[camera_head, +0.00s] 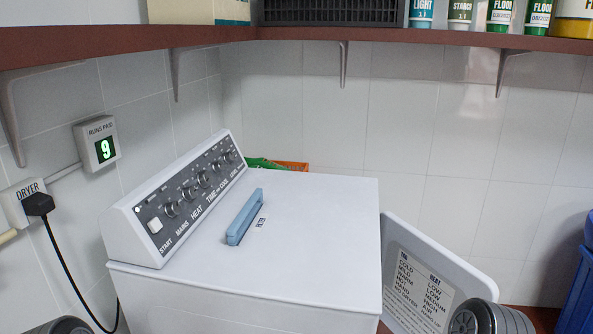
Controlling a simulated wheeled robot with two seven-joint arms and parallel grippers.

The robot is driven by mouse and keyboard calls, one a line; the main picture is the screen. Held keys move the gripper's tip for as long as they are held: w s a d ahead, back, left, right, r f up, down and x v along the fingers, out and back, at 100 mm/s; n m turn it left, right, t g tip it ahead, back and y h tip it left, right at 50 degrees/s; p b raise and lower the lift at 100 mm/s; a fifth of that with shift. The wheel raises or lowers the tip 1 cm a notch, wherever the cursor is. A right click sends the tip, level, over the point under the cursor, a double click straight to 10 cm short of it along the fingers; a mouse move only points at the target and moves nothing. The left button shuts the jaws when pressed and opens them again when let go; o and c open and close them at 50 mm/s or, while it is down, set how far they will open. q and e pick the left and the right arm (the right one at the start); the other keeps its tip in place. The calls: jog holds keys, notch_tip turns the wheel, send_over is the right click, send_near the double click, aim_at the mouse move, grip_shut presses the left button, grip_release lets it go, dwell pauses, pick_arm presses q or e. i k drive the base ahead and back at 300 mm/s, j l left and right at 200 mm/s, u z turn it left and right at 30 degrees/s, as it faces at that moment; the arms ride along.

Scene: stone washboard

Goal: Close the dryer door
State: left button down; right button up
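The white dryer (300,235) stands against the tiled wall, with its sloped control panel (190,197) at the left. The dryer door (455,266) stands open off the dryer's right side, angled out toward the lower right. A printed chart with TAG and HEAT columns faces me on it. The door's lower part is hidden by the frame edge and by a dark grey rounded part of my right arm at the bottom right. A similar part of my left arm shows at the bottom left. Neither gripper's fingers are in view.
A blue handle-like piece (244,217) lies on the dryer top. A brown shelf (420,38) with bottles and boxes runs above. A blue bin (580,295) stands at the right edge. A black plug (39,204) and cable hang at the left. Green and orange items sit behind the dryer.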

aim_at(424, 283)
jog(key=k, duration=0.65)
jog(key=u, duration=1.5)
jog(key=k+l, duration=0.1)
jog(key=l, duration=0.6)
jog(key=k+l, duration=0.1)
jog(key=l, duration=0.65)
jog(key=k+l, duration=0.1)
jog(key=l, duration=0.6)
jog(key=k+l, duration=0.1)
jog(key=l, duration=0.6)
jog(key=k+l, duration=0.1)
jog(key=l, duration=0.65)
jog(key=k+l, duration=0.1)
jog(key=l, duration=0.6)
jog(key=k+l, duration=0.1)
jog(key=l, duration=0.6)
jog(key=k+l, duration=0.1)
jog(key=l, duration=0.65)
jog(key=j+z, duration=0.1)
jog(key=z, duration=0.15)
jog(key=k, duration=0.05)
